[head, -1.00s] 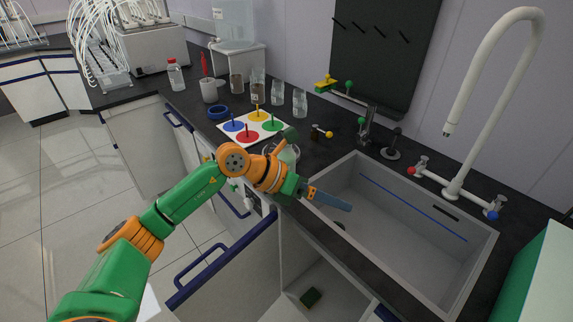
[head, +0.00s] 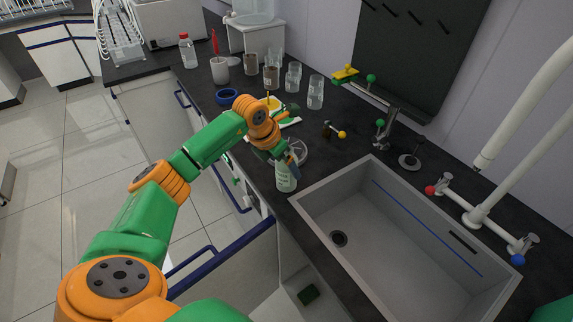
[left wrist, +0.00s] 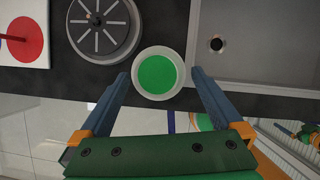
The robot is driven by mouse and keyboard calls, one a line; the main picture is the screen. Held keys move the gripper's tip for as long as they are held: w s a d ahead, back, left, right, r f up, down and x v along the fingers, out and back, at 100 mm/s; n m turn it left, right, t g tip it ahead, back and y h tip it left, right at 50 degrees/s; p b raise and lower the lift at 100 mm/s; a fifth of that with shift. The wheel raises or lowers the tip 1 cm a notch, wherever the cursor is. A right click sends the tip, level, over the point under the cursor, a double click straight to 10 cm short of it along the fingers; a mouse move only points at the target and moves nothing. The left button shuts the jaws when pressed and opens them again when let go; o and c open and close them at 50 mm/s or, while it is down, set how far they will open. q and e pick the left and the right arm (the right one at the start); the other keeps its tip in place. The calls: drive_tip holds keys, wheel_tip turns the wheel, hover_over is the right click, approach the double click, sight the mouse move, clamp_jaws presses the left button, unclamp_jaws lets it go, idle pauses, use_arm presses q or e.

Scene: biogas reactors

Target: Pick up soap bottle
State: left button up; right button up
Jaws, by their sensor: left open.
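The soap bottle (head: 286,178) is a pale, translucent container with a green tint, standing upright on the dark counter by the sink's near left corner. In the left wrist view it is seen from above as a round white rim with a green middle (left wrist: 158,77). My left gripper (head: 290,160) is right at the bottle's upper part and hides some of it. In the left wrist view the two blue fingers (left wrist: 160,85) are spread, with the bottle between their tips and a gap on each side. My right gripper is not in view.
The grey sink (head: 330,190) lies right of the bottle. A round slotted metal dish (left wrist: 103,22) is close behind it. Glasses (head: 315,92), a clamp stand (head: 390,125) and a blue ring (head: 227,97) stand farther back. An open cabinet is below the counter.

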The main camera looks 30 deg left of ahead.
use_arm(q)
drive_tip(key=shift+w+d+f, duration=0.1)
drive_tip(key=shift+w+f, duration=0.65)
drive_tip(key=shift+f, duration=0.25)
drive_tip(key=shift+s+r, duration=0.15)
drive_tip(key=shift+s, duration=0.1)
drive_tip(key=c, duration=0.8)
drive_tip(key=shift+w, duration=0.15)
clamp_jaws()
